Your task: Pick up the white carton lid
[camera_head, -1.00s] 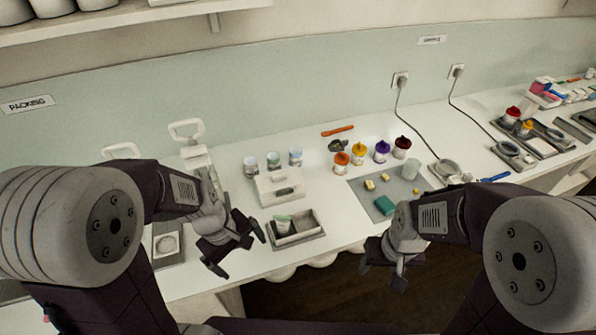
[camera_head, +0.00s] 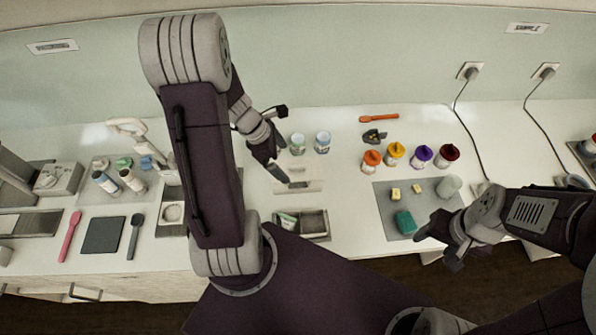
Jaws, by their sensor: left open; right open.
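The white carton lid (camera_head: 304,183), a pale box shape with a small slot, lies on the white counter in the middle of the head view. My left gripper (camera_head: 281,143) is open and empty above the lid's left and back side. One finger reaches over the lid's left part and hides some of it; I cannot tell whether it touches.
A grey tray (camera_head: 316,237) with a small container sits just in front of the lid. Two jars (camera_head: 322,142) stand behind it. Several colour-capped jars (camera_head: 421,157) stand to the right. My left arm hides counter to the left.

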